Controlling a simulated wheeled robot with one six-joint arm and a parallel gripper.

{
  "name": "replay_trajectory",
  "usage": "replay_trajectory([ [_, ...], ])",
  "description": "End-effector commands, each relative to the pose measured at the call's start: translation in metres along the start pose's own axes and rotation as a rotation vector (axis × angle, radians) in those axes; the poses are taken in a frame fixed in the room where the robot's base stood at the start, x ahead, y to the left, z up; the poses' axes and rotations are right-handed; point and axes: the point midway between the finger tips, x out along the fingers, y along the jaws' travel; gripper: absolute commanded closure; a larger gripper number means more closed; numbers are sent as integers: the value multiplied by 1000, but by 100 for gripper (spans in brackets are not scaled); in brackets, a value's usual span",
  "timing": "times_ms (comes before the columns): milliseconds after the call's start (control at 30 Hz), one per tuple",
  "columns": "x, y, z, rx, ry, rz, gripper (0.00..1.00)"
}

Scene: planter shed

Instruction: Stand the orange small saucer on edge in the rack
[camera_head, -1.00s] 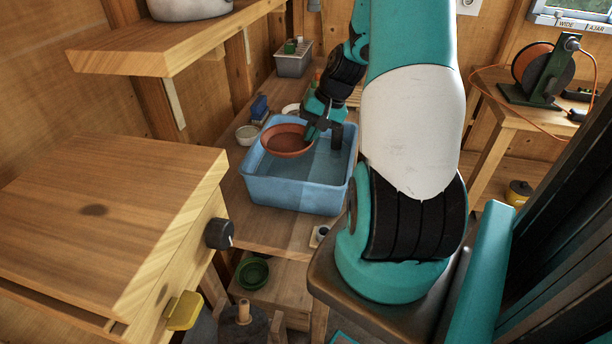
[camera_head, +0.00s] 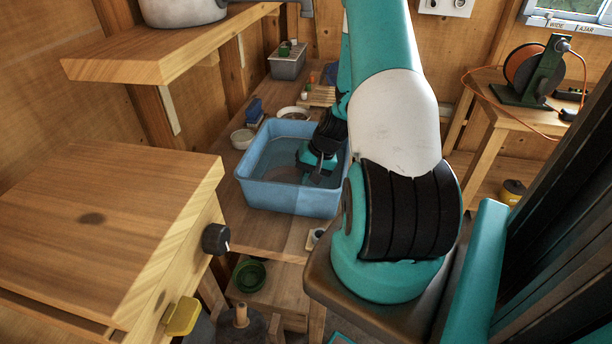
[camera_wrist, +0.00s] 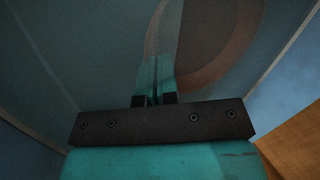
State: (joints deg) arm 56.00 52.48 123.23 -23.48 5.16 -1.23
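An orange-brown saucer (camera_wrist: 246,45) is down in the water of the blue tub (camera_head: 262,192). It looks dim through the water in the wrist view, and only faintly brown in the head view. My gripper (camera_head: 316,176) reaches into the tub at its right side. In the wrist view my gripper's fingers (camera_wrist: 154,82) are close together at the saucer's left rim and look shut on it; the water blurs the contact. A slatted wooden rack (camera_head: 321,96) lies on the bench behind the tub, partly hidden by my arm.
A pale bowl (camera_head: 242,139), a blue block-like item (camera_head: 254,111) and a round white-rimmed dish (camera_head: 293,113) stand around the tub's back left. A grey bin (camera_head: 288,66) is farther back. A green dish (camera_head: 250,274) sits on the lower shelf. The tub walls surround my gripper.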

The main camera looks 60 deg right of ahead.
Motion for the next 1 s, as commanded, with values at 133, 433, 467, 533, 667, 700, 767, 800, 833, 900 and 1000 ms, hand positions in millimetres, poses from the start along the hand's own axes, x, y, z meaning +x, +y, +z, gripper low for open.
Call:
replay_trajectory([
  [133, 3, 1, 0, 0, -1, 0, 100],
  [433, 4, 2, 0, 0, -1, 0, 73],
  [467, 3, 2, 0, 0, -1, 0, 73],
  [533, 3, 2, 0, 0, -1, 0, 73],
  [667, 3, 2, 0, 0, 0, 0, 73],
  [700, -1, 2, 0, 0, 1, 0, 73],
  [767, -9, 2, -1, 0, 3, 0, 73],
  [800, -16, 2, -1, 0, 4, 0, 73],
  [833, -21, 2, -1, 0, 4, 0, 73],
  [900, -35, 2, -3, -1, 7, 1, 73],
  [1000, -61, 1, -4, 0, 8, 1, 73],
])
